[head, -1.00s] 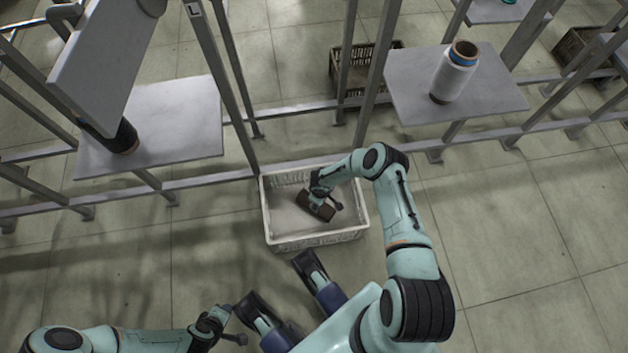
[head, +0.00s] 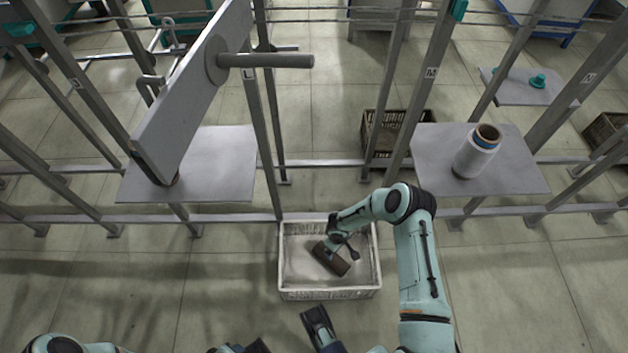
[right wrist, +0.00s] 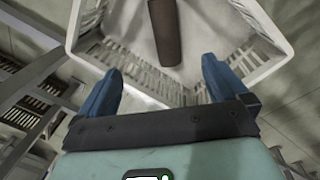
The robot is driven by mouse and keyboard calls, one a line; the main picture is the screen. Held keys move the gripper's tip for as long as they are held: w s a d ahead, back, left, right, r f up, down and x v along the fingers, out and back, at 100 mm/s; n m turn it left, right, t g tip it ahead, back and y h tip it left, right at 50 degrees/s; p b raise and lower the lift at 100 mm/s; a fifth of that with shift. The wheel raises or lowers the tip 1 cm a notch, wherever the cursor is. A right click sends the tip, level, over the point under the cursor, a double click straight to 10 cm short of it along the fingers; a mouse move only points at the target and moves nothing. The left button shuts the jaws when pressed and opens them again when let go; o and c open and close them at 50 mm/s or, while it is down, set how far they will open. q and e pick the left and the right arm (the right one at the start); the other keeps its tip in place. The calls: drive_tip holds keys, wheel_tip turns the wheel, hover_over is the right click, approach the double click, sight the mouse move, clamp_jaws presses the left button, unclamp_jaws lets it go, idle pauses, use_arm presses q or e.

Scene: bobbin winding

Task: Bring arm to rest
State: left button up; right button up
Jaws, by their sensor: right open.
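A white bobbin (head: 477,152) stands on the right grey shelf (head: 420,150). The left shelf (head: 225,160) has a tilted grey panel with a peg (head: 265,61) above it. Metal posts and rails run behind the crate. A brown crate (head: 392,128) stands behind them.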

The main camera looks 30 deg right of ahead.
drive_tip(key=s+a+r+m+y, duration=0.3)
drive_tip(key=s+a, duration=0.3)
drive_tip(key=a, duration=0.3)
drive_tip(key=s+a+r+m+y, duration=0.3)
drive_tip(key=s+a+r, duration=0.1)
drive_tip(key=s+a, duration=0.4)
use_arm(q)
drive_tip(key=s+d+r+g+p, duration=0.1)
drive_tip(key=s+r+p, duration=0.1)
drive_tip(key=r+p, duration=0.6)
drive_tip(key=s+d+r+g+h+p, duration=0.1)
drive_tip(key=s+d+r+p, duration=0.1)
drive_tip(key=r+p, duration=0.7)
drive_tip(key=shift+s+r+m+g+p, duration=0.3)
drive_tip(key=shift+s+r+g, duration=0.1)
drive_tip(key=shift+s, duration=0.45)
use_arm(e)
drive_tip(key=s+r, duration=0.4)
drive_tip(key=r, duration=0.5)
drive_tip(key=s+a+r+m+g+h, duration=0.1)
drive_tip(key=s+r, duration=0.2)
drive_tip(key=r, duration=0.7)
drive_tip(key=shift+s, duration=0.4)
